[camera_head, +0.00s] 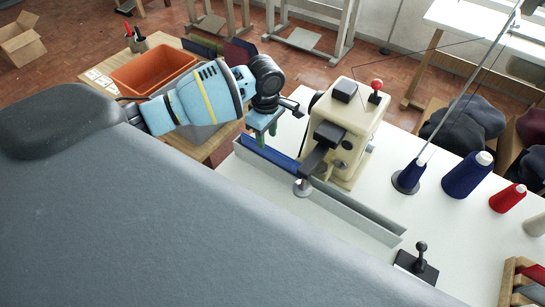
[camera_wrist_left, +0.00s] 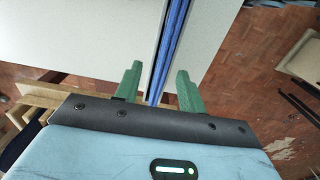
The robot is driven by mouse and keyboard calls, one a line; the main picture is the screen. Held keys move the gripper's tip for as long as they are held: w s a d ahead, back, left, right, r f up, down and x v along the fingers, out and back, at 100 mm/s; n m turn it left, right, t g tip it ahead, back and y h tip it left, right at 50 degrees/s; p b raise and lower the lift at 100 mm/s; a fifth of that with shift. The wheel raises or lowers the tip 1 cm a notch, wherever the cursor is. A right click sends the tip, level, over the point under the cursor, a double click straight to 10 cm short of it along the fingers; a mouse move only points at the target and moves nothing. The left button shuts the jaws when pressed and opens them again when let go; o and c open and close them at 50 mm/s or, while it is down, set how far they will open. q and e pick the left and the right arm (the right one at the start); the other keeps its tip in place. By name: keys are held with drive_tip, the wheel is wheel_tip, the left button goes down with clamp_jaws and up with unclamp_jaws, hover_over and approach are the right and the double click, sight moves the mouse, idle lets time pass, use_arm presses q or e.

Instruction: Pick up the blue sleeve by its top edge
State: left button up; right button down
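The blue sleeve (camera_head: 269,154) stands on edge as a long thin strip along a pale rail on the white table, left of the cream sewing machine. In the left wrist view the sleeve (camera_wrist_left: 172,45) runs edge-on away from my fingers. My left gripper (camera_head: 261,137), with green fingers, is over the sleeve's near-left end. In the wrist view the left gripper (camera_wrist_left: 160,70) is open, its fingers on either side of the sleeve with gaps to both. The sleeve's lower part is hidden by the rail. My right gripper is not in view.
The cream sewing machine (camera_head: 344,125) with a red knob stands close right of the gripper. The pale rail (camera_head: 350,212) runs along the table. Blue thread cones (camera_head: 466,176) and a red cone (camera_head: 507,198) stand further right. An orange bin (camera_head: 152,70) sits on a wooden table behind my left arm.

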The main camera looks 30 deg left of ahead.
sight(272, 158)
use_arm(q)
drive_tip(key=f, duration=0.5)
drive_tip(key=shift+s, duration=0.25)
clamp_jaws()
